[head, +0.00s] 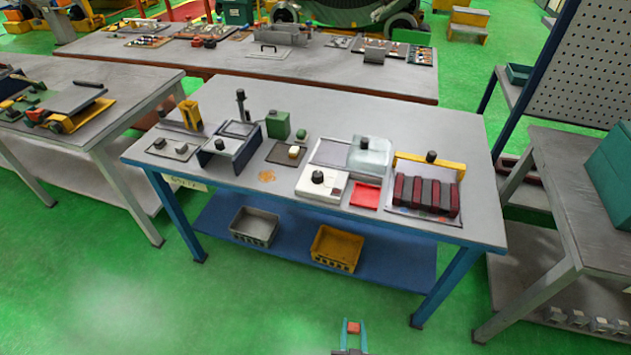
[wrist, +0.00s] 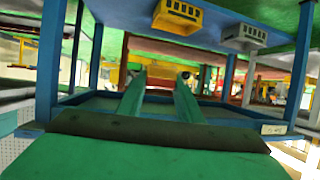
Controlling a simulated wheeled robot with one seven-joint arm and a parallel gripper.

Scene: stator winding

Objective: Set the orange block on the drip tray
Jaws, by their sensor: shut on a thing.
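My gripper (head: 351,336) is low at the bottom of the head view, in front of the table. Its teal fingers are shut on a small orange-red block (head: 353,328), held in the air. In the wrist view the green fingers (wrist: 160,85) reach forward, with an orange patch between their tips that I cannot clearly tell from the background. No label marks the drip tray. I cannot tell which one is meant.
The grey table (head: 230,196) has blue legs and a lower shelf with a grey bin (head: 254,226) and a yellow bin (head: 336,247). A white device (head: 320,187) and a rack of dark red blocks (head: 425,195) flank the red tray. The table's right end is clear.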

